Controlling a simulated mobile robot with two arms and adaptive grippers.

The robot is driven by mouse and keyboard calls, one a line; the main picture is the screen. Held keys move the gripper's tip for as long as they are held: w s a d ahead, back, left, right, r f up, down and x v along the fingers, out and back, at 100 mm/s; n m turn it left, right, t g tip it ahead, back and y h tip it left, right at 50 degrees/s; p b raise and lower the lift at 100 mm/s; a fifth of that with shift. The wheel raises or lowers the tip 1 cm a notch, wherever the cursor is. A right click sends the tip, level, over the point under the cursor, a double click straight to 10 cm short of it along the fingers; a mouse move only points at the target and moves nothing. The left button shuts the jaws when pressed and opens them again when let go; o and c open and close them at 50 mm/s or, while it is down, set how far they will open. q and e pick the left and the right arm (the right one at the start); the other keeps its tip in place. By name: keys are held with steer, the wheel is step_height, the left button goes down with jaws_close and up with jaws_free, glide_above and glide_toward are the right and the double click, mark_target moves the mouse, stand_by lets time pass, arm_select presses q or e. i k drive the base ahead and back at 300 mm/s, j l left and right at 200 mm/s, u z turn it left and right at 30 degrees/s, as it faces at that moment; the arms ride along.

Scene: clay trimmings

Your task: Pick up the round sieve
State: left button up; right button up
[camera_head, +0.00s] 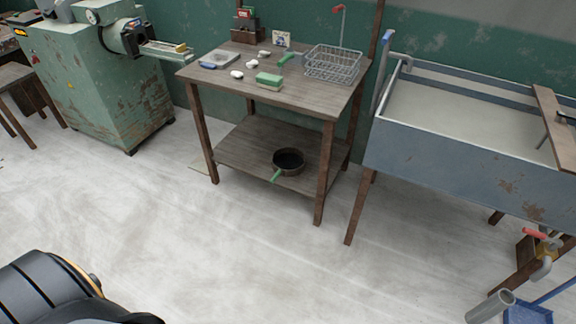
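A round, dark-meshed piece with a metallic rim and a green handle, which looks like the round sieve (289,161), lies on the lower shelf (243,155) of the wooden table. Its handle points to the front left. The shelf's front right leg stands to the right of it, and the tabletop is above it. Neither of my grippers is in view. A black and orange part of my own body shows at the bottom left.
The tabletop (300,98) bears a wire basket (333,64), a green block (269,81) and small white lumps. A green machine (90,85) stands left, a grey basin (450,150) right. A blue dustpan (527,313) lies bottom right. The floor before the table is clear.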

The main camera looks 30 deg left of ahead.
mark_target(286, 161)
steer(key=i+j, duration=0.7)
steer(key=j, duration=0.2)
